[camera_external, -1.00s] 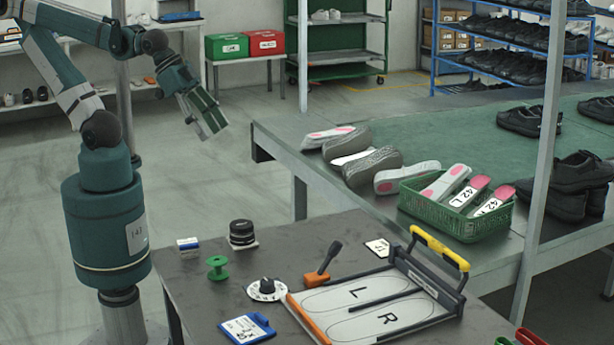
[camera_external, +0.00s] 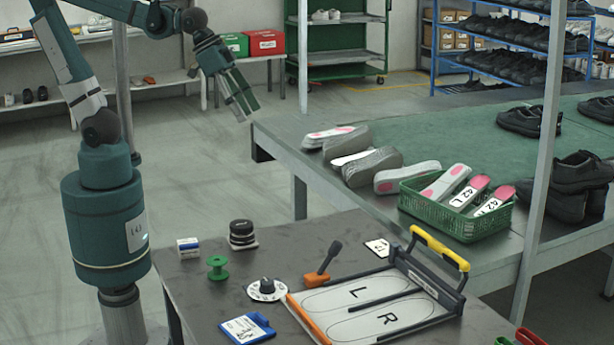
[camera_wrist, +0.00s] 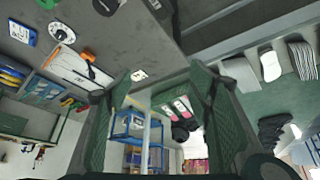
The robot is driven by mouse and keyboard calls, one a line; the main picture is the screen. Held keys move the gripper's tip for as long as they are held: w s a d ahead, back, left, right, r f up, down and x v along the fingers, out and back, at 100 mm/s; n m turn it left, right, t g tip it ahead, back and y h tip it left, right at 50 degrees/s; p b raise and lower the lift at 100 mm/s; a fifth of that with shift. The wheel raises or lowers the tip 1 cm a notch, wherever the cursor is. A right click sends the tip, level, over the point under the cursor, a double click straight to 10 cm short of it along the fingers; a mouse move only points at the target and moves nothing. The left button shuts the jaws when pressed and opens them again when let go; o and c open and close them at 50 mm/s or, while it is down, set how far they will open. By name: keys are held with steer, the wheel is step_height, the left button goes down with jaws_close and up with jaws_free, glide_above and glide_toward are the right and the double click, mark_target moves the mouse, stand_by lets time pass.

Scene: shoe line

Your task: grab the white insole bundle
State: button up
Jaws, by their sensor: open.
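My gripper (camera_external: 241,108) is open and empty, hanging in the air left of the green-topped bench, apart from everything. In the wrist view its two fingers (camera_wrist: 165,75) stand wide apart. Three insole bundles lie in a row along the bench's near edge: a pale one with pink on top (camera_external: 330,135), one with a white top and grey sides (camera_external: 370,166), and a light grey-white one with pink patches (camera_external: 406,177). In the wrist view a white-faced bundle (camera_wrist: 270,65) lies between a grey one (camera_wrist: 240,72) and a striped one (camera_wrist: 301,58).
A green basket (camera_external: 462,224) of labelled insoles stands right of the bundles; black shoes (camera_external: 528,119) are further back. A post (camera_external: 543,150) rises at the bench edge. The dark front table holds a tray with a yellow handle (camera_external: 440,249), a green spool (camera_external: 217,268) and small items.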

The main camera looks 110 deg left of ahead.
steer(key=w+a+f+n+g+p, duration=0.1)
steer(key=w+a+n+g, duration=0.1)
steer(key=w+a, duration=0.9)
steer(key=w+a+f+n+g+p, duration=0.15)
steer(key=w+a, duration=0.55)
steer(key=a, duration=0.8)
steer(key=a+f+n, duration=0.1)
steer(key=a+f, duration=0.5)
steer(key=a, duration=0.4)
steer(key=w+a+f+n+g+p, duration=0.1)
steer(key=a+f+n, duration=0.1)
steer(key=a+f, duration=0.5)
steer(key=w+a+f+n+g, duration=0.1)
steer(key=a+f, duration=0.5)
steer(key=a, duration=0.6)
steer(key=shift+a+f+n+h+p, duration=0.3)
steer(key=shift+n+h+p, duration=0.1)
steer(key=shift+n, duration=0.15)
steer(key=shift+s+a+f, duration=0.1)
steer(key=shift+a+f, duration=0.2)
steer(key=shift+f, duration=1.25)
